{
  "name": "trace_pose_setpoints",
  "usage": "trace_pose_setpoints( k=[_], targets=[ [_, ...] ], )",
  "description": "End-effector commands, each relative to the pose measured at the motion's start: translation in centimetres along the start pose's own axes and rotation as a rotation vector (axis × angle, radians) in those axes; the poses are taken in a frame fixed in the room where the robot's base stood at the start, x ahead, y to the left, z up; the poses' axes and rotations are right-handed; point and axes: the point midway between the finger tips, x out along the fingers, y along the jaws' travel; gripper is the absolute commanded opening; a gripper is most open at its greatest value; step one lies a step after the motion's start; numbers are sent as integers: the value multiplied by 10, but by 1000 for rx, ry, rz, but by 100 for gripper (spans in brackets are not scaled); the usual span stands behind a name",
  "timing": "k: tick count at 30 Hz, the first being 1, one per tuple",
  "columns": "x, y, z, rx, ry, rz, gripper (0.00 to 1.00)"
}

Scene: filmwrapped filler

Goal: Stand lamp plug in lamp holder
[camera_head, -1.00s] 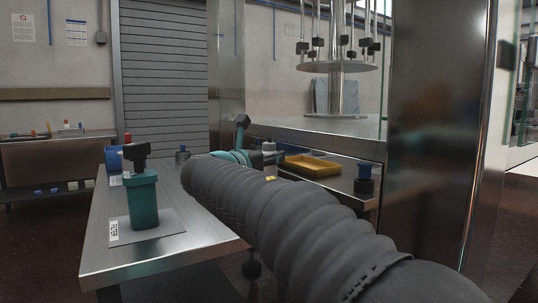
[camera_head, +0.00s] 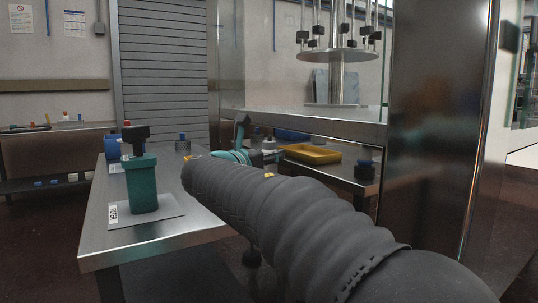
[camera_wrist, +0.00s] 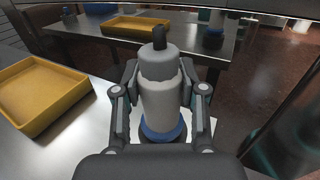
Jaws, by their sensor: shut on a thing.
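My gripper (camera_wrist: 160,100) is shut on a grey-white cylinder with a black tip (camera_wrist: 160,82), which looks like the lamp plug. It stands roughly upright between the two fingers in the wrist view. A blue ring (camera_wrist: 160,134) shows at its lower end, over a pale patch on the steel table. I cannot tell whether the ring is part of the plug or of a holder, or whether the plug touches the table. In the head view my arm hides most of this spot. No lamp label is readable.
A teal block (camera_head: 142,185) with a black top stands on a labelled plate at the near bench's left. A yellow tray (camera_wrist: 40,92) lies left of my gripper; another yellow tray (camera_wrist: 137,27) is on the farther table. A steel cabinet post (camera_head: 430,130) rises at the right.

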Motion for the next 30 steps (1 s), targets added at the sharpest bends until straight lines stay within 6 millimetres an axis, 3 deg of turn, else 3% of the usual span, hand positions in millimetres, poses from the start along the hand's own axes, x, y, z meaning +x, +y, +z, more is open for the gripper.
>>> trace_pose_setpoints(
  k=[30],
  targets=[
    [0, 0, -5, 0, -1, 0, 0]
  ],
)
